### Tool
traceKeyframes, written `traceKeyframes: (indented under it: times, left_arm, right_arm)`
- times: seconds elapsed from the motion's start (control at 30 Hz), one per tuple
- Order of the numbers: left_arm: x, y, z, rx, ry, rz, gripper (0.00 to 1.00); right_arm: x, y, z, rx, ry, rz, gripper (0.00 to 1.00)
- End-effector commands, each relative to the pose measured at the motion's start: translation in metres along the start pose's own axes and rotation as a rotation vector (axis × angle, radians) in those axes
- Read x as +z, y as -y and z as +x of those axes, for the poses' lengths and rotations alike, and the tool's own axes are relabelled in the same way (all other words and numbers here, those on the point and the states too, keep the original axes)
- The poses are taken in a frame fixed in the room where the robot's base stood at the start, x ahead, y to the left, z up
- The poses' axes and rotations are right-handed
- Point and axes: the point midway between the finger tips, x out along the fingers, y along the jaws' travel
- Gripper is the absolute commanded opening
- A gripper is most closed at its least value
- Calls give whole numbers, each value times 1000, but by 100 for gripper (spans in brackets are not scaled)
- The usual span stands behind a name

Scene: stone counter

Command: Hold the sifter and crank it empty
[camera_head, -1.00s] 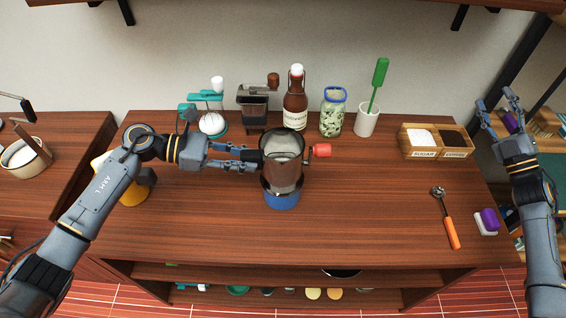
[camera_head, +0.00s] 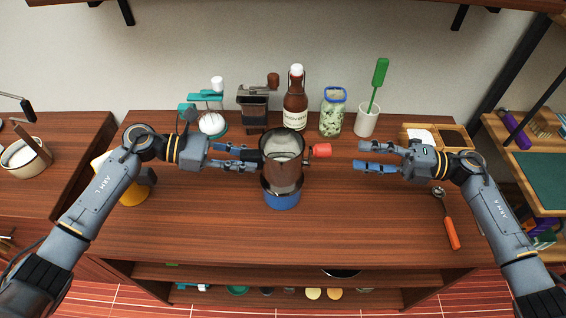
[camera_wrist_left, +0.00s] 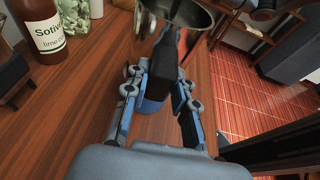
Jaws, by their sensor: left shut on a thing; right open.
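My left gripper (camera_head: 254,159) is shut on the sifter's dark handle from the left. The left wrist view also shows the handle (camera_wrist_left: 167,75) between the fingers and part of the metal rim above. My right gripper (camera_head: 360,157) is open and empty, to the right of the red knob and apart from it, with its fingers pointing left.
A brown bottle (camera_head: 295,105), a jar (camera_head: 333,115), a grinder (camera_head: 254,108) and a green brush in a white holder (camera_head: 367,120) stand along the back. An orange-handled scoop (camera_head: 451,232) lies at right. My right arm partly covers the wooden sugar and coffee box (camera_head: 456,136). The front counter is clear.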

Motion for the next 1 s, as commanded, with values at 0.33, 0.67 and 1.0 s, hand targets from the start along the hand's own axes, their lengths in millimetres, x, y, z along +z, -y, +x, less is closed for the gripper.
traceKeyframes:
  times: [0.33, 0.67, 1.0]
  left_arm:
    - [-1, 0, 0, 0, -2, -1, 0]
    - [-1, 0, 0, 0, -2, -1, 0]
    - [-1, 0, 0, 0, -2, -1, 0]
  right_arm:
    - [0, -2, 47, 5, 0, -1, 49]
    - [1, -1, 79, 3, 2, -1, 49]
    - [1, -1, 84, 3, 3, 0, 49]
